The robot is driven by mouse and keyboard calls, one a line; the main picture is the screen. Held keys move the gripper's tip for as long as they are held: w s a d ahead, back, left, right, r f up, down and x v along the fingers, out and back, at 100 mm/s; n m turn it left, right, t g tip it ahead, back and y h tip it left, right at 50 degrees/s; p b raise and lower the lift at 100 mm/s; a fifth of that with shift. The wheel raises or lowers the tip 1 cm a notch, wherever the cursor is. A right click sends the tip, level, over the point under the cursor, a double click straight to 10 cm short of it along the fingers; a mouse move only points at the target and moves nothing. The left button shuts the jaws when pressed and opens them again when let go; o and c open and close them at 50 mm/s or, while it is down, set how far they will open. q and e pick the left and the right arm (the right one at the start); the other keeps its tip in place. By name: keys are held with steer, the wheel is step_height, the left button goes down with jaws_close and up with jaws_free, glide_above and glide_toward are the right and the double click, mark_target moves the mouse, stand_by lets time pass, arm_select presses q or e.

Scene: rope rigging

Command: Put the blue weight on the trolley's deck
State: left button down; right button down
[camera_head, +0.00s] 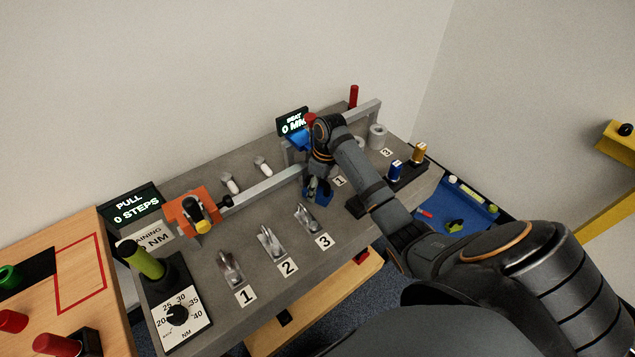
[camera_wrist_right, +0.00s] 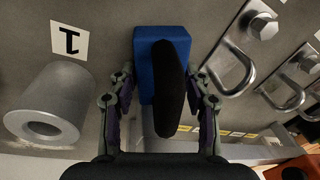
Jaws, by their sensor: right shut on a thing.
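The blue weight (camera_wrist_right: 148,70) is a blue block with a black handle (camera_wrist_right: 170,90). My right gripper (camera_head: 317,184) is shut on it, with one finger on each side in the right wrist view. In the head view the blue weight (camera_head: 325,193) shows low between the fingers, over the grey bench in front of the metal rail. I cannot tell whether it touches the bench. A blue part (camera_head: 299,139), possibly the trolley, shows behind the rail, partly hidden by my right arm. My left gripper is out of view.
Several metal clamps (camera_head: 270,242) stand along the front of the grey bench (camera_head: 210,300). A grey hollow cylinder (camera_wrist_right: 50,105) is beside the weight, near a card marked 1 (camera_wrist_right: 70,41).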

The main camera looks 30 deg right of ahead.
steer(key=shift+r, duration=0.1)
steer(key=c, duration=0.6)
jaws_free()
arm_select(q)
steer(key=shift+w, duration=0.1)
arm_select(e)
steer(key=r, duration=0.4)
steer(key=d+r, duration=0.1)
steer(key=r, duration=0.1)
steer(key=shift+s, duration=0.1)
arm_select(q)
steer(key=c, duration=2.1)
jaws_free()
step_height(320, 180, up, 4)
steer(key=p, duration=0.4)
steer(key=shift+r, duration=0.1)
arm_select(e)
steer(key=r, duration=0.6)
steer(key=shift+s+d, duration=0.15)
steer(key=shift+d, duration=0.2)
